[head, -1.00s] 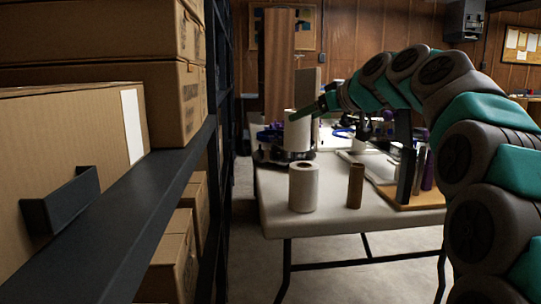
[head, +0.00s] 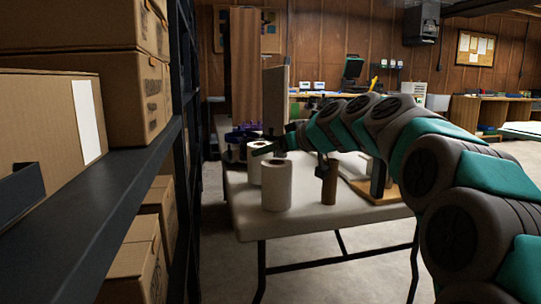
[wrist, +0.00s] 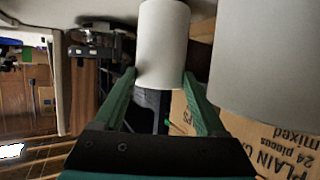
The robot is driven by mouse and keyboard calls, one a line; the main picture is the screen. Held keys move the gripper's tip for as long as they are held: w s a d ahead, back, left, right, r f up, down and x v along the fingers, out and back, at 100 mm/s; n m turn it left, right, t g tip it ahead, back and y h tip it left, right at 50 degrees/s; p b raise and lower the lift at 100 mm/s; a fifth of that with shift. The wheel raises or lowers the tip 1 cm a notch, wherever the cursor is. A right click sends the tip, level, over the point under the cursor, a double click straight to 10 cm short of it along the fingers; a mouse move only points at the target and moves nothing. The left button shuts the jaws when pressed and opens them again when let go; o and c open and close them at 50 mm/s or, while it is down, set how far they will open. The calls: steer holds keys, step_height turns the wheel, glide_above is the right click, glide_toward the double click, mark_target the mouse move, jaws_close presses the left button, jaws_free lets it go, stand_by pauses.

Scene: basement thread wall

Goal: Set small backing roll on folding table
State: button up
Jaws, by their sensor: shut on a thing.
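The small backing roll (head: 254,162) is a white cylinder, upright behind the table's front edge. My gripper (head: 264,149) is shut on it near its top. In the wrist view the roll (wrist: 163,40) sits between my two green fingers (wrist: 160,76). Its lower part is hidden in the head view by another white roll, so I cannot tell whether it touches the tabletop. The folding table (head: 310,219) has a pale top and dark legs.
A larger white roll (head: 277,187) stands close in front of the held roll; it fills the right of the wrist view (wrist: 265,60). A brown tube (head: 329,184) stands to its right. A dark shelf (head: 95,178) with cardboard boxes (head: 45,118) borders the left.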

steer(key=shift+f, duration=0.35)
steer(key=shift+f, duration=0.15)
steer(key=o, duration=1.4)
steer(key=shift+o, duration=0.2)
steer(key=p+v, duration=0.1)
steer(key=v, duration=1.1)
